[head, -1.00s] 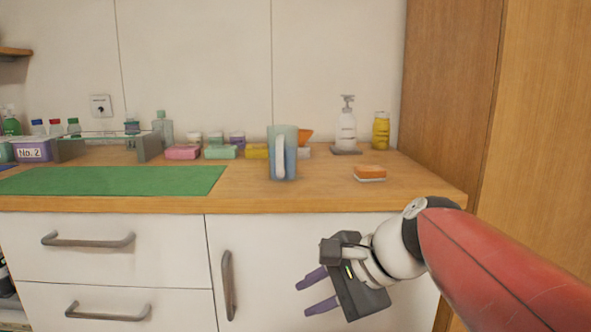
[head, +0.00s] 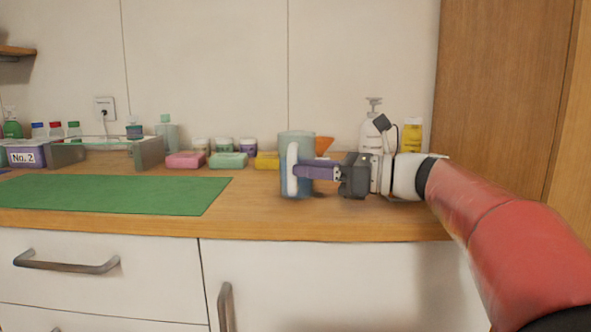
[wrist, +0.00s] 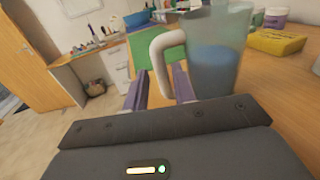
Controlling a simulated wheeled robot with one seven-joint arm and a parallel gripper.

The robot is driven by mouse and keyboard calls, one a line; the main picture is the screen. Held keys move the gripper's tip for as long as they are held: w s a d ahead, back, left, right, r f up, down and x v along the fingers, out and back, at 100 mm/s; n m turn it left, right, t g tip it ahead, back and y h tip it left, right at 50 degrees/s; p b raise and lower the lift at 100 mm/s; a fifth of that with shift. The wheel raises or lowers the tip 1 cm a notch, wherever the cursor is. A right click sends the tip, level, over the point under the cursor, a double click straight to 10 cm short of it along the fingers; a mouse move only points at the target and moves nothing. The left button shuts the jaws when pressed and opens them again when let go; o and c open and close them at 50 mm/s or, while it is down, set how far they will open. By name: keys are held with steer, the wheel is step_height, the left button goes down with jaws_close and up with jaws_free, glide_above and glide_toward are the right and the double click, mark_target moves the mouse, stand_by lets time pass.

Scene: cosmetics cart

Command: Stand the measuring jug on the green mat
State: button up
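The measuring jug (head: 300,148) is translucent blue-grey with a white handle and stands upright on the wooden counter, right of the green mat (head: 110,193). Its handle faces the front. My gripper (head: 303,169) is at the handle, reaching in from the right at about mid-height of the jug. In the wrist view the purple fingers (wrist: 158,88) are apart, with the white handle (wrist: 156,55) between and just beyond their tips. The jug body (wrist: 217,55) is to the right there. Contact with the handle cannot be told. The mat looks bare.
A pump bottle (head: 372,135) and a yellow bottle (head: 412,137) stand behind my arm. A raised glass shelf (head: 150,152) stands behind the mat.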

steer(key=x, duration=0.5)
steer(key=shift+w+a+f, duration=0.2)
steer(key=shift+a+f, duration=0.1)
steer(key=shift+f, duration=0.05)
jaws_close()
